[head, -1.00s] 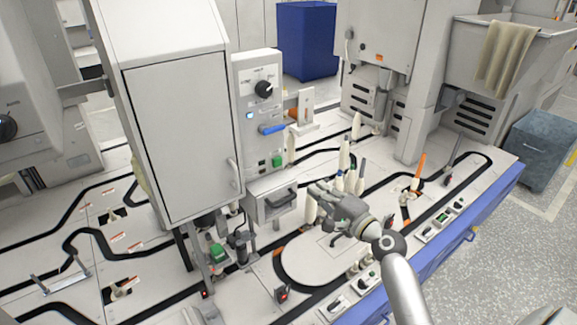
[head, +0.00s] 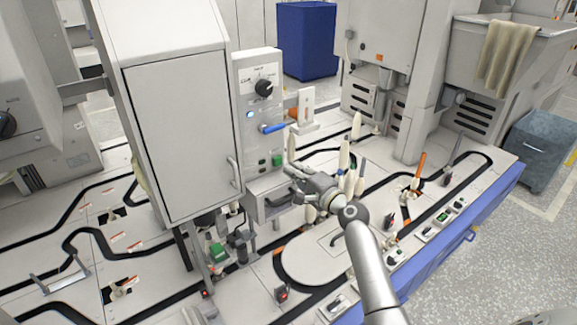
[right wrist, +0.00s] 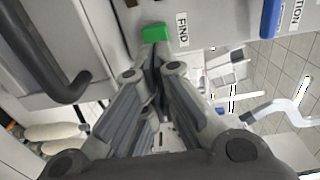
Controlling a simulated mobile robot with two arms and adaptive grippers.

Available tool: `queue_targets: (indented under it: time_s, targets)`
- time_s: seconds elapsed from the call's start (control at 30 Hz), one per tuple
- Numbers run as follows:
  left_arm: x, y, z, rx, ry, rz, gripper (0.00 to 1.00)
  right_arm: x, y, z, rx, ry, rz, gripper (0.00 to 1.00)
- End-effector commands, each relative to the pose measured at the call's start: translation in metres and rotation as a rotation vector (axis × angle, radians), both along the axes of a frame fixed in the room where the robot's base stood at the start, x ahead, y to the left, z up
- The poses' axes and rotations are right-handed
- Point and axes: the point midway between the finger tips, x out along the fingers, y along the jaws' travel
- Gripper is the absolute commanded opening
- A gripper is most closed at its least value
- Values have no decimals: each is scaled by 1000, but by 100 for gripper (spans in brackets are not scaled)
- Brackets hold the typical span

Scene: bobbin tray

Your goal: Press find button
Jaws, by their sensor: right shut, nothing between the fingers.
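The green find button (head: 278,160) is on the lower part of the light panel beside the tall cabinet. In the right wrist view the green button (right wrist: 155,34) sits beside a label reading FIND (right wrist: 182,30). My right gripper (head: 289,171) is shut and empty, with its fingertips just below and in front of the button. In the right wrist view the closed fingertips (right wrist: 151,52) line up with the button's near edge. I cannot tell whether they touch it. My left gripper is not in view.
A blue lever (head: 272,128) and a black knob (head: 264,88) are above the button. A drawer-like box with a dark handle (right wrist: 45,60) is close below. Several pale bobbins (head: 344,155) stand to the right of my gripper. The round plate (head: 315,262) is clear.

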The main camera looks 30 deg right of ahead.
Motion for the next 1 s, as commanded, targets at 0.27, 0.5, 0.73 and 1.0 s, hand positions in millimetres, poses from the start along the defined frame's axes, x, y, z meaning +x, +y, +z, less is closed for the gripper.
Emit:
queue_targets:
  time_s: [0.27,0.5,0.73,1.0]
  targets:
    - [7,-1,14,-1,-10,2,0,30,3,-1,1,-1,-2,0]
    - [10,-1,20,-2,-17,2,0,36,5,0,0,0,-1,0]
    - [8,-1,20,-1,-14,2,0,36,5,0,0,0,-1,0]
    - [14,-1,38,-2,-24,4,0,48,6,-2,-1,0,0,0]
